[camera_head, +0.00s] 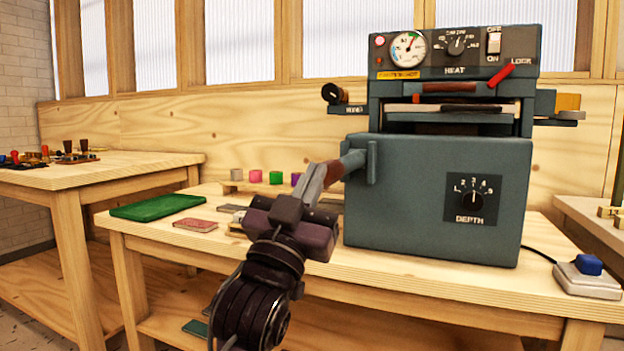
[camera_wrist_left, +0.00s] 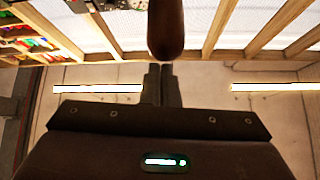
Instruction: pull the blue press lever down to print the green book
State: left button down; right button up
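The blue-grey press (camera_head: 440,195) stands on the table. Its lever (camera_head: 353,160) comes out of the press's left side and ends in a brown grip (camera_head: 334,173), which points left and slightly down. My left gripper (camera_head: 317,176) is just left of the grip, its narrow fingers close together. In the left wrist view the fingers (camera_wrist_left: 161,78) look shut, with the brown grip (camera_wrist_left: 166,30) at or just beyond their tips; I cannot tell whether they touch. The green book (camera_head: 157,206) lies flat on the table at the left. My right gripper is out of view.
A small red-brown book (camera_head: 196,224) lies near the green book. Coloured foil rolls (camera_head: 255,176) stand on a rack behind my left gripper. A pedestal with a blue button (camera_head: 588,265) sits at the right table edge. Another bench (camera_head: 80,175) stands at far left.

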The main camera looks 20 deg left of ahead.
pick_arm(q)
jog(key=v, duration=0.7)
jog(key=shift+s+f, duration=0.25)
dwell(0.4)
dwell(0.6)
